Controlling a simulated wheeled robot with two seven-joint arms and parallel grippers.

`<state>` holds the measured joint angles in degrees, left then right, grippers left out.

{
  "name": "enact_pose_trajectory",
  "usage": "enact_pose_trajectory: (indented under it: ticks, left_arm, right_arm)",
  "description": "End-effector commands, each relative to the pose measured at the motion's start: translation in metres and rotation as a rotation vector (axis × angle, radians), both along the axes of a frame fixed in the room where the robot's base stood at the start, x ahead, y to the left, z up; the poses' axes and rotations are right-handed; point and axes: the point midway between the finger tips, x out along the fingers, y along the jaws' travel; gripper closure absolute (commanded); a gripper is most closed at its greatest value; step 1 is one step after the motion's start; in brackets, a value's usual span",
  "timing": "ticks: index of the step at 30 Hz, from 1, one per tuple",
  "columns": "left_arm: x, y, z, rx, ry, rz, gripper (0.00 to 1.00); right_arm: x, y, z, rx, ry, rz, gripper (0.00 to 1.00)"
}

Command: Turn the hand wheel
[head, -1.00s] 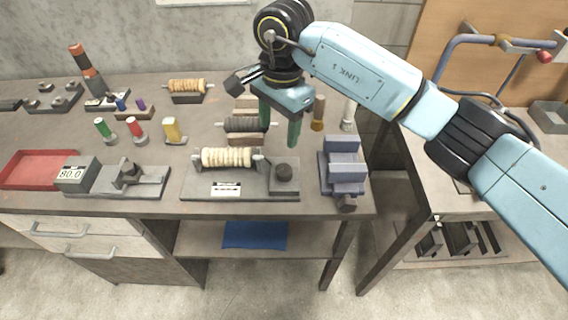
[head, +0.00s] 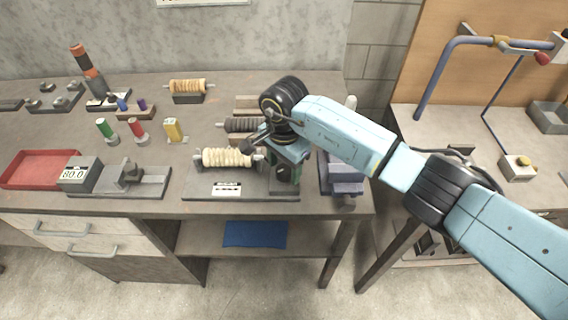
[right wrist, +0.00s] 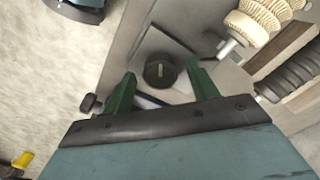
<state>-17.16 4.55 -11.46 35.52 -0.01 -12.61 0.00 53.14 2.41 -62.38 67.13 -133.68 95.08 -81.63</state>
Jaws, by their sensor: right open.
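The hand wheel is a dark round knob (right wrist: 160,72) with a pale mark on its top, seen in the right wrist view on a square base. It stands at the right end of the grey fixture plate (head: 212,190), which also bears a spool of pale ribbed mesh tube (head: 227,158). My right gripper (right wrist: 163,78) is open over the wheel, with one green finger on each side of it. The wheel sits between the fingertips; I cannot tell whether they touch it. In the head view my right gripper (head: 284,174) mostly hides the wheel. My left gripper is out of view.
A grey-blue block vise (head: 345,178) stands just right of the fixture. To the left are a fixture with a display (head: 80,175), a red tray (head: 35,168) and coloured spools. The bench front edge is close.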

Motion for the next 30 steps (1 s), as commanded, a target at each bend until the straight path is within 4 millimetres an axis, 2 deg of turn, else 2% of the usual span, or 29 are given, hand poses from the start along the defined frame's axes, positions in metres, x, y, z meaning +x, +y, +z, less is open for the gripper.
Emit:
enact_pose_trajectory:
  ticks: [7, 18, 30]
  left_arm:
    - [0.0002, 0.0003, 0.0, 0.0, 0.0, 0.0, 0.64]
    - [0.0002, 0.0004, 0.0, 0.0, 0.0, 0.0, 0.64]
    - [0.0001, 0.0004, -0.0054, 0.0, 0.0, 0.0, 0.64]
  right_arm:
    - [0.0001, 0.0001, -0.0007, 0.0, 0.0, 0.0, 0.41]
    - [0.0001, 0.0, -0.0003, 0.0, 0.0, -0.001, 0.86]
    - [0.0008, -0.0006, -0.0006, -0.001, -0.002, -0.088, 0.86]
